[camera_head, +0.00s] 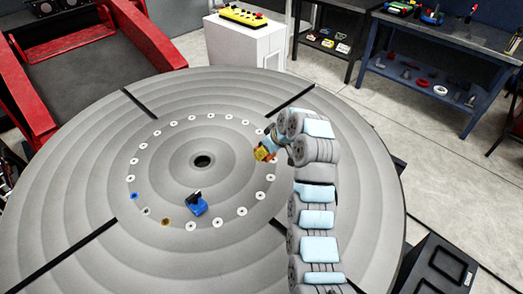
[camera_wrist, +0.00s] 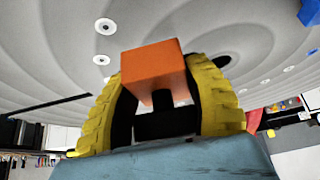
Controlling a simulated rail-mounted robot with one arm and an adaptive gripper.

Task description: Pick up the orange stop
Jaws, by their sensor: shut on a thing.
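The orange stop (camera_wrist: 153,65) is a block with a plain orange face, held between the two yellow ribbed fingers of my gripper in the wrist view. A dark part shows below it between the fingers. In the head view my gripper (camera_head: 264,154) is at the right side of the ring of white-rimmed holes on the large grey round table (camera_head: 100,120). The stop is small there and mostly merges with the fingers. I cannot tell whether it touches the table or is clear of it.
A blue block with a black top (camera_head: 197,206) sits on the table's front part. Blue (camera_head: 134,196) and gold (camera_head: 165,222) marks lie on the ring to its left. A white cabinet with a yellow control box (camera_head: 242,16) stands behind. Workbenches are at back right.

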